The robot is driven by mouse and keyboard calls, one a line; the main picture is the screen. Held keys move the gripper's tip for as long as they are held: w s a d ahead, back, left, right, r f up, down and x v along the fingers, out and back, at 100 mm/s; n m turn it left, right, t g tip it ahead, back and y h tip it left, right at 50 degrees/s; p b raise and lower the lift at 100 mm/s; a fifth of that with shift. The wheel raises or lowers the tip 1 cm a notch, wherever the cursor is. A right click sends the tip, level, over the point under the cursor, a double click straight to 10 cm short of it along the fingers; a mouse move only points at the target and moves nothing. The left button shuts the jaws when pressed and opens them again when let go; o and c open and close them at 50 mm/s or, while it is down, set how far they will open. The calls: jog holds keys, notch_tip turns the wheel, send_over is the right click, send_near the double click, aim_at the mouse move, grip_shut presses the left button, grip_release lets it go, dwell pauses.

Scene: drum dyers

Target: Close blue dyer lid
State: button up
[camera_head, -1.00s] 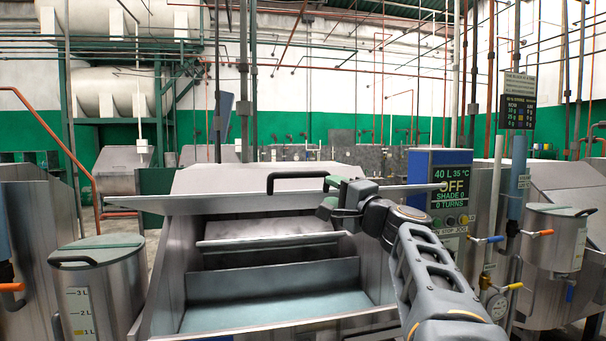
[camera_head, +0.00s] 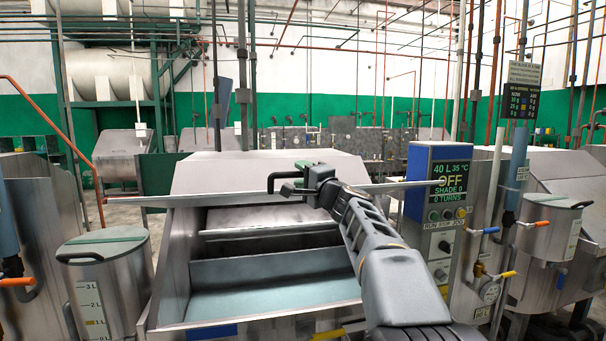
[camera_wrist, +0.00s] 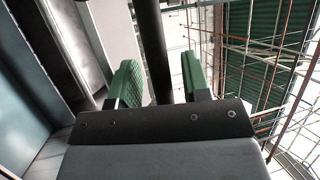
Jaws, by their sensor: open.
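The dyer lid (camera_head: 220,199) shows nearly edge-on as a thin metal panel above the open front of the dyer tub (camera_head: 180,265). The tub's pale blue inside is visible below it. The lid's black handle (camera_head: 271,182) sticks up from the lid and is partly hidden by my gripper (camera_head: 300,180). In the wrist view, the dark handle bar (camera_wrist: 151,45) passes between the two green fingers of my gripper (camera_wrist: 162,84). The fingers stand apart, with a visible gap on the right side of the bar. The blue control panel (camera_head: 438,180) reads OFF.
A lidded metal container (camera_head: 103,280) stands left of the tub, and another (camera_head: 552,225) stands at the right. Pipes and valves with coloured handles (camera_head: 508,275) are close on the right. A sloped metal hood (camera_head: 265,170) rises behind the lid.

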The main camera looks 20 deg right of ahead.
grip_shut()
dwell(0.3)
jog(key=shift+f, duration=0.15)
